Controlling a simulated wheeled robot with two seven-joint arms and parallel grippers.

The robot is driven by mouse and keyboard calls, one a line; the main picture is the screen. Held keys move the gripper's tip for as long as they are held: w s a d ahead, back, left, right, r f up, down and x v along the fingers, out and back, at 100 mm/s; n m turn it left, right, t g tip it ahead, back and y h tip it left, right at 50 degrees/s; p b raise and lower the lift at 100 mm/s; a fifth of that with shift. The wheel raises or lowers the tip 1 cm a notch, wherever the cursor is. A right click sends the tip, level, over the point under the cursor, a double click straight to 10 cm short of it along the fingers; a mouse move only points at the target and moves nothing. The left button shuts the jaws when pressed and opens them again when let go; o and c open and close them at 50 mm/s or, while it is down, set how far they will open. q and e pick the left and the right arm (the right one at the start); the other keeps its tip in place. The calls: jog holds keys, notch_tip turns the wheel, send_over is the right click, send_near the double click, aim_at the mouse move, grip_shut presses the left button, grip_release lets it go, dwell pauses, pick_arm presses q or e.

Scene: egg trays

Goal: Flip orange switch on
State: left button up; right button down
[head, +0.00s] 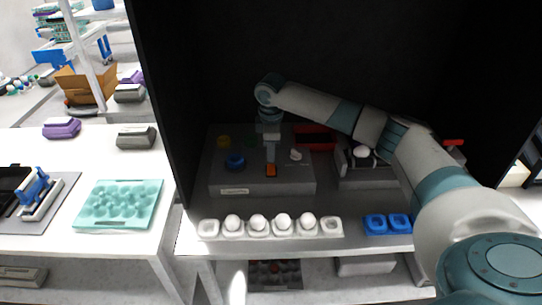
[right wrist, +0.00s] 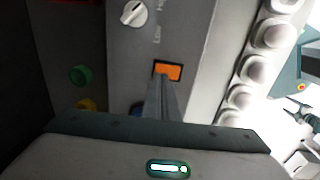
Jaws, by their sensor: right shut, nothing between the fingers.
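The orange switch (head: 271,170) is a small rectangle in a dark frame on top of a grey control box (head: 225,180). It also shows in the right wrist view (right wrist: 169,71), just beyond the fingertips. My right gripper (head: 270,155) is shut and empty, pointing down at the switch from above. In the right wrist view its fingertips (right wrist: 163,80) overlap the near edge of the switch; I cannot tell whether they touch it. My left gripper is not in view.
The box also carries a white knob (right wrist: 134,13), a green button (right wrist: 80,74), a blue button (head: 235,160) and a yellow one (head: 223,141). A white egg tray (head: 208,229) lies in front, with blue cups (head: 375,224) to its right. Dark walls enclose the bench.

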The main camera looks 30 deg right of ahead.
aim_at(271, 166)
jog(key=shift+w+d+f+p, duration=0.15)
jog(key=shift+f+p, duration=0.25)
jog(key=shift+f, duration=1.2)
